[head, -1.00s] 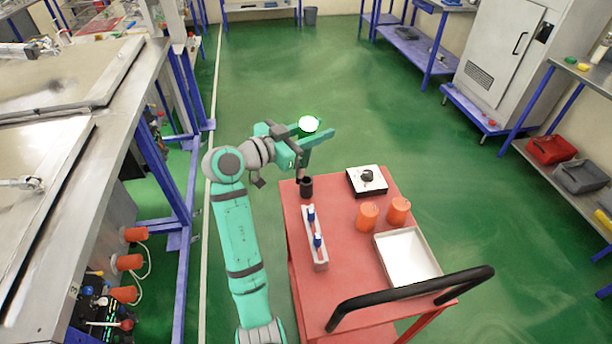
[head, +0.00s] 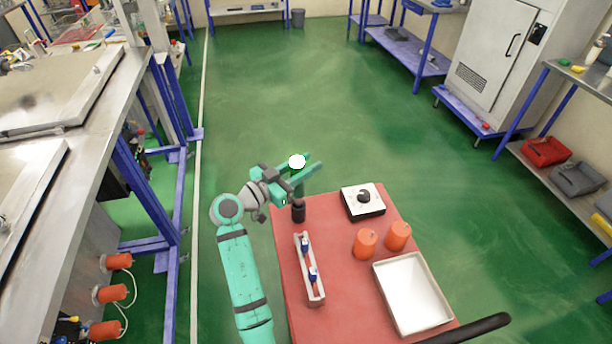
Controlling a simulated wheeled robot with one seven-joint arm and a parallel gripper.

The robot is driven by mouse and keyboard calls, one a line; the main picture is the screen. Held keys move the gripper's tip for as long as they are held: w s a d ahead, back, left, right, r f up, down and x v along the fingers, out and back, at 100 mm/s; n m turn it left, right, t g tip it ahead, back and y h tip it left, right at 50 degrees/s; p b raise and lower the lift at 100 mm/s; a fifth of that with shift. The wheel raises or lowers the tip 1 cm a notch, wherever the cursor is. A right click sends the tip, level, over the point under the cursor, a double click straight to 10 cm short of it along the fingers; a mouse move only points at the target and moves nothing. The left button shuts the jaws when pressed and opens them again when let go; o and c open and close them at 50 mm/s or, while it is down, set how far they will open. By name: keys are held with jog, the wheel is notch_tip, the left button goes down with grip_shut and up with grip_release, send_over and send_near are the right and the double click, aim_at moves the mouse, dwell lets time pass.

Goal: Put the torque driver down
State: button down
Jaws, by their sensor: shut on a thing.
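A bright white spot shows between the fingers. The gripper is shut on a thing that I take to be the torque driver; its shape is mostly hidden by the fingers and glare. Below the fingers is a black upright holder (head: 298,212) on the cart's back left corner. A short upright piece shows between fingers and holder; I cannot tell whether it is seated in the holder.
The cart also bears a narrow tray (head: 319,301) with blue-topped items, a white-topped box with a black knob (head: 360,206), two orange cylinders (head: 364,244) (head: 398,236) and a white tray (head: 446,318). A steel bench (head: 95,170) stands left. Green floor lies clear behind.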

notch_tip(320, 180, down, 4)
jog(key=shift+r, duration=0.15)
dwell(0.3)
jog(key=c, duration=1.3)
grip_release()
jog(key=shift+s, duration=0.1)
jog(key=shift+c, duration=0.2)
jog(key=v, duration=1.2)
jog(key=shift+d, duration=0.1)
